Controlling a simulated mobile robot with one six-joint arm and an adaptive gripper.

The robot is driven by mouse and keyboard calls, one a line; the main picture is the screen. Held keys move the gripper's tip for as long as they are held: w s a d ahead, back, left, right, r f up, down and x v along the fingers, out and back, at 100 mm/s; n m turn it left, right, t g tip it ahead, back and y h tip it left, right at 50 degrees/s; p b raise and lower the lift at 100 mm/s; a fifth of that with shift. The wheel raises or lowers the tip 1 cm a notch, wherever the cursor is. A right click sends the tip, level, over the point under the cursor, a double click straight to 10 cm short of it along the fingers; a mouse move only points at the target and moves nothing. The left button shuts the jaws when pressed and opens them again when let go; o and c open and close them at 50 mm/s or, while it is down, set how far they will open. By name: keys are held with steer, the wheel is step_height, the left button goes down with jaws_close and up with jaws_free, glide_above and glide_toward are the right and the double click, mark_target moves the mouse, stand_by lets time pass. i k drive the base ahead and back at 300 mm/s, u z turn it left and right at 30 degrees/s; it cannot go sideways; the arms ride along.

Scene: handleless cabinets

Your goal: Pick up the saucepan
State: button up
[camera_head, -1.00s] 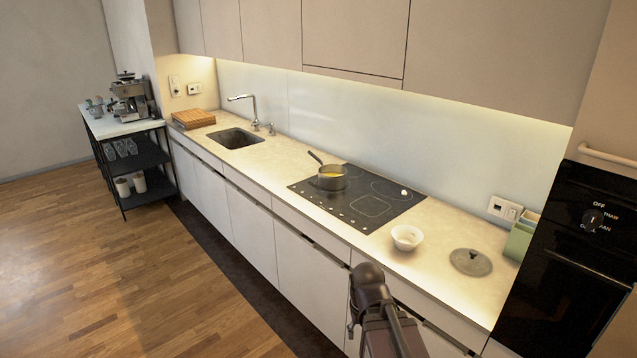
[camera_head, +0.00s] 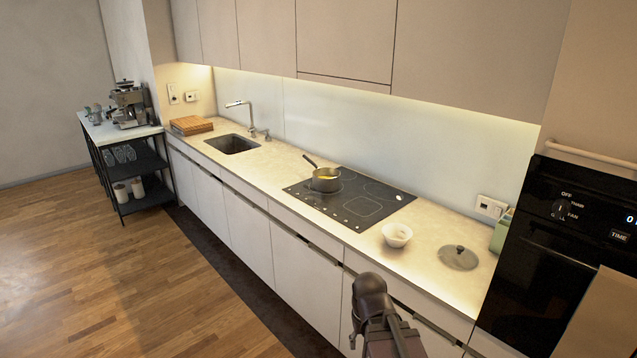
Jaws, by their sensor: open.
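The saucepan (camera_head: 326,180) is small and grey, with something yellow inside. It stands upright on the back-left part of the black cooktop (camera_head: 350,213), its handle pointing up and to the left. My gripper (camera_head: 356,335) shows at the bottom of the view, in front of the lower cabinets. It is open and empty, well apart from the saucepan. Part of it is hidden behind my own arm.
A white bowl (camera_head: 397,235) and a round grey lid (camera_head: 458,257) lie on the counter right of the cooktop. A black oven (camera_head: 545,255) stands at the right. The sink (camera_head: 232,144) and a wooden board (camera_head: 191,125) are at the left. The wooden floor is clear.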

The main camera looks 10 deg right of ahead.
mark_target(318, 172)
steer(key=z, duration=0.1)
steer(key=i, duration=0.95)
steer(key=u, duration=0.05)
